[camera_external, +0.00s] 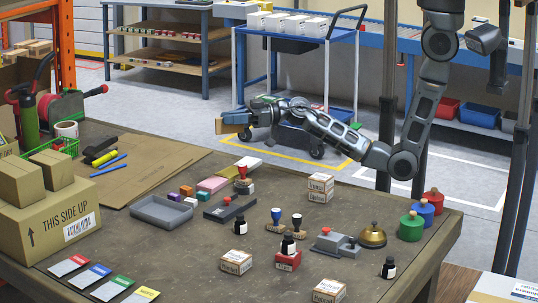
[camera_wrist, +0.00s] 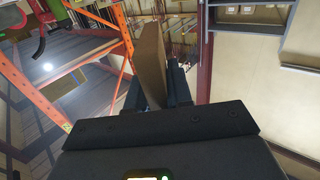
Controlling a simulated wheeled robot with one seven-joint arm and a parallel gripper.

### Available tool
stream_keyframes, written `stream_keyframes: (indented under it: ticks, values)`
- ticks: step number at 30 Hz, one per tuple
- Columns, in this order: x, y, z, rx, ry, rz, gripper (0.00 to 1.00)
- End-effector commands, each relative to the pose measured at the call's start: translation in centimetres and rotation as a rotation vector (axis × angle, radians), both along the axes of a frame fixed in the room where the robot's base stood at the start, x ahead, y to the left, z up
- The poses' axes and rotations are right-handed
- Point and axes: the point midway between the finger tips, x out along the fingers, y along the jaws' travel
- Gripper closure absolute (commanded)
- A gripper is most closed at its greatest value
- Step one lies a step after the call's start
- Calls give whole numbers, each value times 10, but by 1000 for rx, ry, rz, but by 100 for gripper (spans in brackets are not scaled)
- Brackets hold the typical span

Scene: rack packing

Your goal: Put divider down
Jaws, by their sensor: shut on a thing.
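My gripper (camera_external: 236,121) is shut on a brown, flat, cardboard-like piece, the divider (camera_external: 229,127), in the external view. It holds the piece up in the air above the table, over the back part. In the wrist view the divider (camera_wrist: 151,58) stands up as a tan slab between the dark fingers of my gripper (camera_wrist: 157,88). The lower end of the divider is hidden by the gripper body. The table (camera_external: 330,245) lies below, with the held piece apart from it.
A stacked carton (camera_external: 50,225) stands at the table's left. Flat cardboard (camera_external: 150,165) lies behind it. A grey tray (camera_external: 161,212), stamps, small boxes, bottles and a brass bell (camera_external: 372,237) crowd the middle and right. Bare table shows at the front centre. A blue cart (camera_external: 300,70) stands behind.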

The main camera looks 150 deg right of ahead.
Motion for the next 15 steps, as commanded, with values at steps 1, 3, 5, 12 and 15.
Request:
stream_keyframes:
  ticks: [1,3,5,12,15]
  values:
    - [5,6,0,-1,-1,4,100]
    - [7,10,0,-2,1,2,100]
    - [9,13,0,-1,2,1,100]
    - [9,15,0,-2,3,-4,100]
    - [10,16,0,-2,3,-2,100]
